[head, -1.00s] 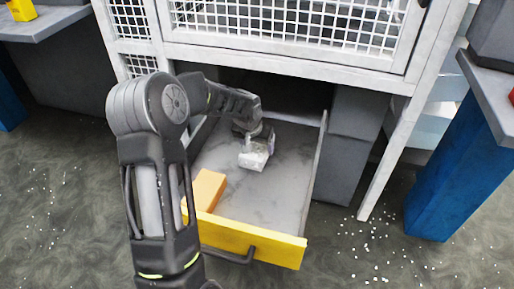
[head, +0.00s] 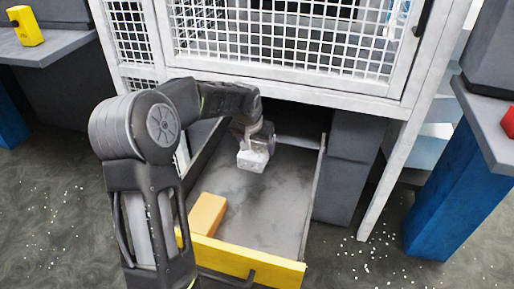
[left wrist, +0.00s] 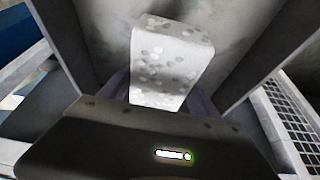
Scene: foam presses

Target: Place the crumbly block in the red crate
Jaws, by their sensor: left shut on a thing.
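The crumbly block (head: 252,161) is white with grey speckles. My left gripper (head: 255,146) is shut on it and holds it over the rear part of the open drawer (head: 268,205). In the left wrist view the block (left wrist: 170,62) sticks out beyond the gripper body, with the fingers mostly hidden. No red crate can be made out. Only a small part of a red thing (head: 508,121) shows at the right edge, on the right bench. My right gripper is not in view.
An orange block (head: 207,213) lies at the drawer's front left, behind its yellow front (head: 248,262). A white mesh cabinet (head: 285,82) stands above the drawer. A yellow thing (head: 26,27) sits on the left bench. White crumbs dot the floor.

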